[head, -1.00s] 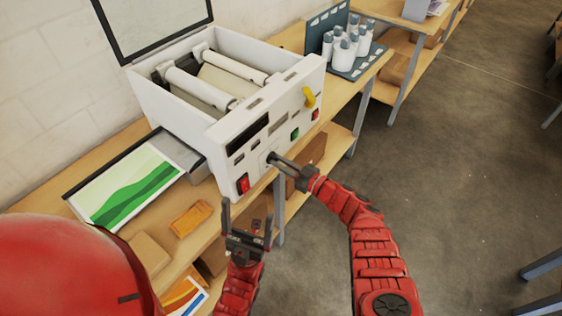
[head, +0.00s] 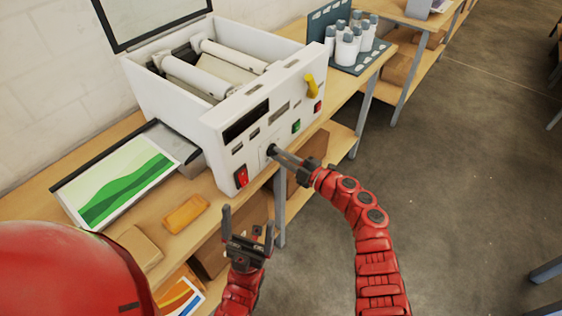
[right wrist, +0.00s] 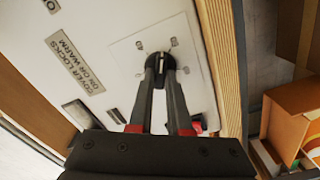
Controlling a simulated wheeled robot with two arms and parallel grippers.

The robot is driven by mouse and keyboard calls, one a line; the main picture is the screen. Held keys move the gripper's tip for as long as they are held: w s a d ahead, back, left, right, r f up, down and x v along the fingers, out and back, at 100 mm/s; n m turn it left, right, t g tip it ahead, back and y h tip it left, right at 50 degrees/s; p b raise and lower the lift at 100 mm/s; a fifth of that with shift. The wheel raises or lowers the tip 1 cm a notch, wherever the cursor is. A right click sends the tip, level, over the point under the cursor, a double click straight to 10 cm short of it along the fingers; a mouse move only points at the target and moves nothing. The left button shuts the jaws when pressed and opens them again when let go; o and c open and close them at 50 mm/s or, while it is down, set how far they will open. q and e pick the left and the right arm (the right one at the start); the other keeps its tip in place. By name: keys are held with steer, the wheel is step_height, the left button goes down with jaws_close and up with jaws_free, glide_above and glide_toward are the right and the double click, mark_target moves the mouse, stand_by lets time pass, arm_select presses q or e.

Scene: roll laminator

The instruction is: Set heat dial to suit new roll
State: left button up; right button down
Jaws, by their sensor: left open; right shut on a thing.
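The white roll laminator (head: 212,122) stands on the wooden bench with its rollers (head: 200,75) exposed at the top. The black heat dial (head: 271,150) is on its front panel; it also shows in the right wrist view (right wrist: 160,66) on a pale square plate with small marks around it. My right gripper (head: 277,154) is at the panel, its two fingers (right wrist: 158,80) shut on the dial, one on each side. The dial's white pointer line shows between the fingertips. My left gripper (head: 249,222) is open and empty, below and in front of the laminator, apart from it.
A red rocker switch (head: 241,176), a green button (head: 296,126), a red button (head: 318,107) and a yellow lever (head: 310,86) are on the same panel. A green-patterned sheet (head: 125,182) lies on the tray at left. White bottles (head: 350,45) stand behind.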

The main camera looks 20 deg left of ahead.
steer(key=shift+f+n+b, duration=0.15)
steer(key=shift+n+b, duration=2.2)
steer(key=shift+b, duration=0.4)
steer(key=shift+f+n+b, duration=0.15)
steer(key=shift+n+b, duration=2.2)
steer(key=shift+b, duration=0.35)
steer(key=shift+r, duration=0.1)
steer(key=c, duration=0.9)
jaws_free()
steer(key=shift+o, duration=0.2)
steer(key=b+v, duration=0.2)
steer(key=v, duration=1.5)
steer(key=shift+d, duration=0.2)
